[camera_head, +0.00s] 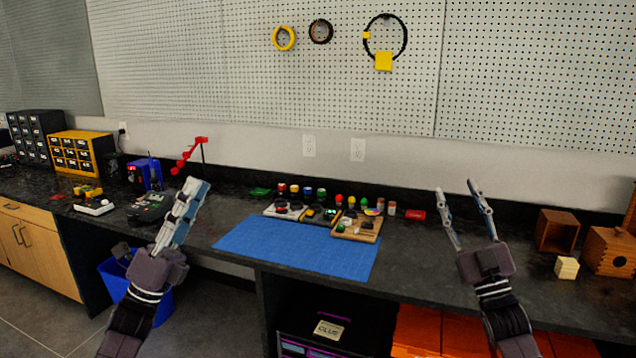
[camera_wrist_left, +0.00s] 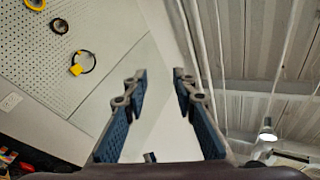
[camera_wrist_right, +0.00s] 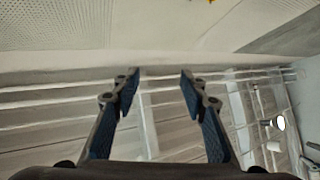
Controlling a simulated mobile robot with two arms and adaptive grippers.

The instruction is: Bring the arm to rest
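My left gripper (camera_head: 190,200) is raised in front of the counter, left of the blue mat, with its fingers pointing up. In the left wrist view its two fingers (camera_wrist_left: 157,80) stand apart with nothing between them. My right gripper (camera_head: 460,190) is raised in front of the counter on the right, with its fingers spread and pointing up. In the right wrist view its fingers (camera_wrist_right: 160,80) are also apart and empty. Neither gripper appears to touch anything.
A dark counter (camera_head: 420,265) runs across the view. On it are a blue mat (camera_head: 300,248), a wooden tray (camera_head: 368,233) of small parts, a wooden box (camera_head: 555,231), a pale block (camera_head: 567,267) and a yellow drawer cabinet (camera_head: 80,138). A blue bin (camera_head: 112,275) stands below left.

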